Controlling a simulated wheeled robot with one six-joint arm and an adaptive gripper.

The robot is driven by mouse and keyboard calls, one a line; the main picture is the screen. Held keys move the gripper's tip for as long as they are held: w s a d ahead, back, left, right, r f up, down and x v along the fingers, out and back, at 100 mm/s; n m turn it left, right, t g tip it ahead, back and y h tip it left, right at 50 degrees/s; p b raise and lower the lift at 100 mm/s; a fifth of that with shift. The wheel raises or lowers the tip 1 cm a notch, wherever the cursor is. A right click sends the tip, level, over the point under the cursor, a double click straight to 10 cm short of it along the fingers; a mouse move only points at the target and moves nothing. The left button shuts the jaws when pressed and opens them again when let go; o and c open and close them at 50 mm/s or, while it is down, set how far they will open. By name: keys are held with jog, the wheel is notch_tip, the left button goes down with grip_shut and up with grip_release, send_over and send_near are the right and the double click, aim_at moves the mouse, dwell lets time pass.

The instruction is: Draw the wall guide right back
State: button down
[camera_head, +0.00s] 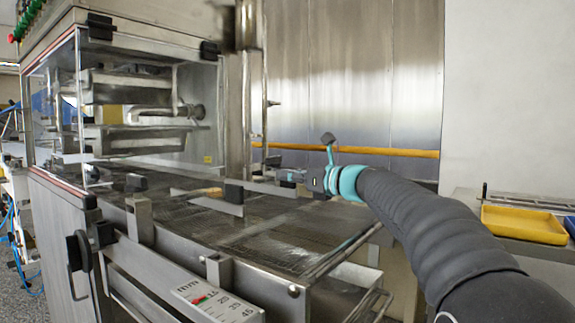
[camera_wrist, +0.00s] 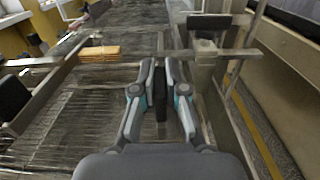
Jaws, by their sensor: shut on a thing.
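My gripper (camera_head: 292,176) is over the far side of the mesh belt (camera_head: 285,225), at a metal rail (camera_head: 252,184) that runs along the belt. This rail looks like the wall guide, on the side towards the back wall. In the wrist view my gripper (camera_wrist: 161,85) has its fingers closed around a dark upright grip (camera_wrist: 161,108), probably the guide's handle. The fingers hide most of the grip.
An orange-brown flat piece (camera_wrist: 100,54) lies on the mesh. A bracket with a black knob (camera_wrist: 209,21) is close on the right in the wrist view. A millimetre scale (camera_head: 210,300) with a red mark is on the near side. A yellow tray (camera_head: 523,224) stands at right.

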jog(key=shift+w+d+r, duration=0.1)
jog(key=shift+w+d, duration=0.35)
jog(key=shift+w, duration=0.15)
jog(key=c, duration=1.2)
grip_release()
jog(key=shift+w+d, duration=0.1)
jog(key=shift+w, duration=0.05)
jog(key=v, duration=1.2)
